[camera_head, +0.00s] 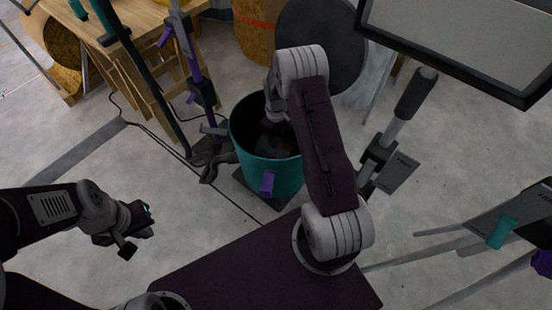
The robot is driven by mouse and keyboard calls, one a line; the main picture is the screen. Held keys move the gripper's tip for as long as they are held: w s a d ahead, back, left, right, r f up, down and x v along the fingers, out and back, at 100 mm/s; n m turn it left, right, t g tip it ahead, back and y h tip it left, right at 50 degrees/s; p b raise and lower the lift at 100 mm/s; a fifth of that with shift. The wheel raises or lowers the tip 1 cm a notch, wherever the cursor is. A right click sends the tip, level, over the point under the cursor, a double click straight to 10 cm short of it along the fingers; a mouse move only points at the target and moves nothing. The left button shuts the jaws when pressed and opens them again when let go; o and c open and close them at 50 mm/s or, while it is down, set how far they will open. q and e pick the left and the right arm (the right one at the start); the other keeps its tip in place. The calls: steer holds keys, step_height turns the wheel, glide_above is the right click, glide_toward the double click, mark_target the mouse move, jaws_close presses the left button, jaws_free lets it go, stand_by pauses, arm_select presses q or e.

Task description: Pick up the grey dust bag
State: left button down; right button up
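A teal bin (268,174) stands open on the floor at the middle of the head view. Its inside is dark, and a dark shape (272,147) shows there. I cannot tell whether it is the grey dust bag. My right arm reaches over the bin, and its wrist goes down inside the rim. My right gripper's fingertips are hidden by the arm and the bin's shade, so its grip does not show. My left gripper (144,232) is at the left, well apart from the bin, with its fingers spread and nothing between them.
A dark round disc (320,45) stands behind the bin. A purple and black stand (200,80) and a wooden workbench (150,30) are at the upper left. A framed panel (470,40) fills the upper right.

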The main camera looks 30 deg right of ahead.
steer(key=shift+r, duration=0.1)
jaws_close()
stand_by(1.2)
